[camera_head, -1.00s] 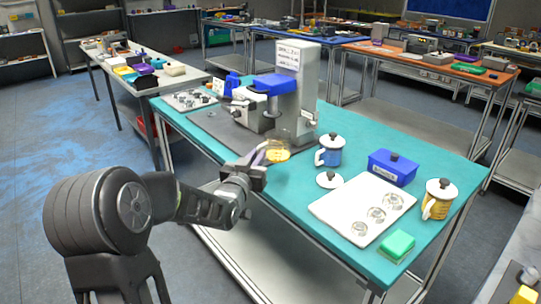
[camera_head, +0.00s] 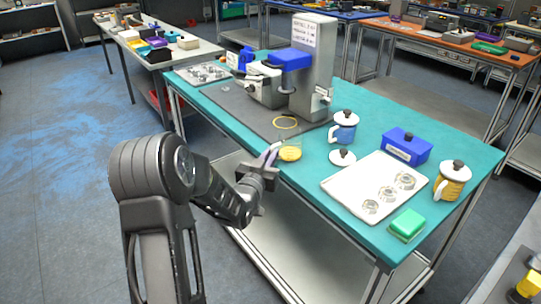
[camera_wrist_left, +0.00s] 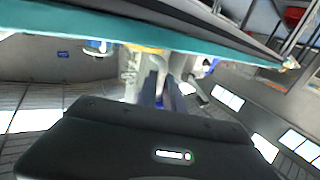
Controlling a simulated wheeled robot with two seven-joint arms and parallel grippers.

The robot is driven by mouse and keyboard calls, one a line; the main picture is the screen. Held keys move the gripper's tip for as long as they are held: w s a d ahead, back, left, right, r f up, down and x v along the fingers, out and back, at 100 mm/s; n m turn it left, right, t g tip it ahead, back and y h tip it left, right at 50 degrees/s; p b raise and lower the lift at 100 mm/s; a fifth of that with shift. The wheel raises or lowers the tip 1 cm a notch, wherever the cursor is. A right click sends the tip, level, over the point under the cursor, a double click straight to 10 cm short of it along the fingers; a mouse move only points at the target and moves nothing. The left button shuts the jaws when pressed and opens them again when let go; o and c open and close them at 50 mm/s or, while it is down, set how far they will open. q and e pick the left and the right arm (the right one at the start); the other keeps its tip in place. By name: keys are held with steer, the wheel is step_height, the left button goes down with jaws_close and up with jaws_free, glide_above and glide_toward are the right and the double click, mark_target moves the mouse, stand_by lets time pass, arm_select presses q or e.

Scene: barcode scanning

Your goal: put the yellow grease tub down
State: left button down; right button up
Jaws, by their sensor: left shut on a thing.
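The yellow grease tub (camera_head: 290,154) shows as a yellow disc, with what looks like a faint clear wall above it. It is at the table's near edge in the head view; I cannot tell whether it touches the tabletop. My left gripper (camera_head: 272,156) is shut on its near left side. In the left wrist view the fingers (camera_wrist_left: 165,88) point at a yellow patch, seemingly the tub (camera_wrist_left: 146,48), partly hidden and blurred. A yellow ring (camera_head: 285,122) shows on the dark mat (camera_head: 236,106) beyond the tub. My right gripper is not in view.
On the teal table (camera_head: 445,134) a grey machine with a blue part (camera_head: 288,60) stands behind the ring. To the right are a blue mug (camera_head: 344,130), a white lid (camera_head: 342,158), a white tray (camera_head: 340,184), a blue box (camera_head: 405,148), a yellow mug (camera_head: 451,184) and a green sponge (camera_head: 407,225).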

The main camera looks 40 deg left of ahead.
arm_select(q)
steer(key=c, duration=1.5)
jaws_free()
steer(key=shift+s, duration=0.1)
steer(key=b+v, duration=0.2)
steer(key=v, duration=1)
